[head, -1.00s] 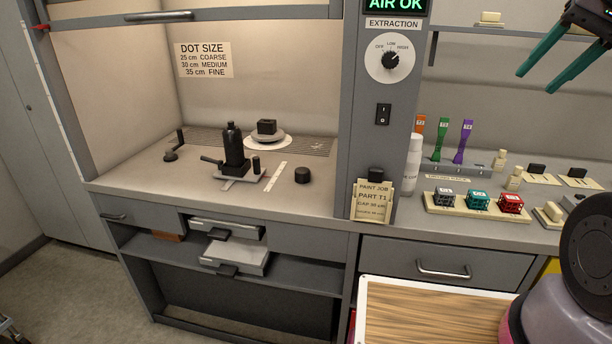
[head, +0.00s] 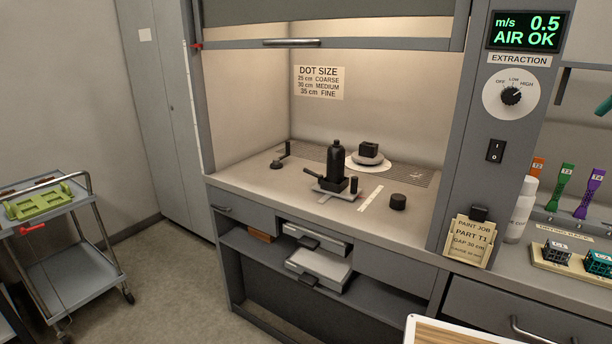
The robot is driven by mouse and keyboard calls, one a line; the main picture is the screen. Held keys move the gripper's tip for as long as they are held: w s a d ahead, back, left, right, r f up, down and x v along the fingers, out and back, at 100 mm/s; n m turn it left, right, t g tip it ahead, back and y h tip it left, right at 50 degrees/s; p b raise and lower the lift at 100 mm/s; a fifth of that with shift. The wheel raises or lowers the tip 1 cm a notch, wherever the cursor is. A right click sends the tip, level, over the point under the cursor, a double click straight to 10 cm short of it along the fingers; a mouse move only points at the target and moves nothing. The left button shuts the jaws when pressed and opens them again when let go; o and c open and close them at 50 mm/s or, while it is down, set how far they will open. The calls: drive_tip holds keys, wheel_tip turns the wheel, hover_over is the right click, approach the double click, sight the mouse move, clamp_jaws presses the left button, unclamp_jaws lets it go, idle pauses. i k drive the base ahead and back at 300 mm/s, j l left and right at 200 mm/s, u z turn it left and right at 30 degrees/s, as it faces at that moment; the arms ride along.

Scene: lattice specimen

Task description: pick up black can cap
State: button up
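A short black round cap (head: 398,201) lies on the grey booth counter, right of the white ruled strip. It looks like the can cap. A black spray can (head: 336,167) stands upright in a small holder to its left, its top dark.
A black block sits on a round white turntable (head: 369,161) behind the cap. The booth sash (head: 330,42) is raised above the opening. A pillar with a PAINT JOB card (head: 472,240) stands right of the booth. A trolley (head: 62,255) stands at left.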

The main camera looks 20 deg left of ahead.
sight(397, 201)
drive_tip(key=u, duration=0.95)
drive_tip(key=j+z, duration=0.25)
drive_tip(key=z, duration=0.2)
drive_tip(key=i+j+z, duration=0.1)
drive_tip(key=j+z, duration=0.45)
drive_tip(key=j, duration=0.5)
drive_tip(key=k+j+z, duration=0.2)
drive_tip(key=j, duration=0.45)
drive_tip(key=j+z, duration=0.15)
drive_tip(key=j, duration=0.5)
drive_tip(key=k+j, duration=0.1)
drive_tip(key=j, duration=0.75)
drive_tip(key=i, duration=0.4)
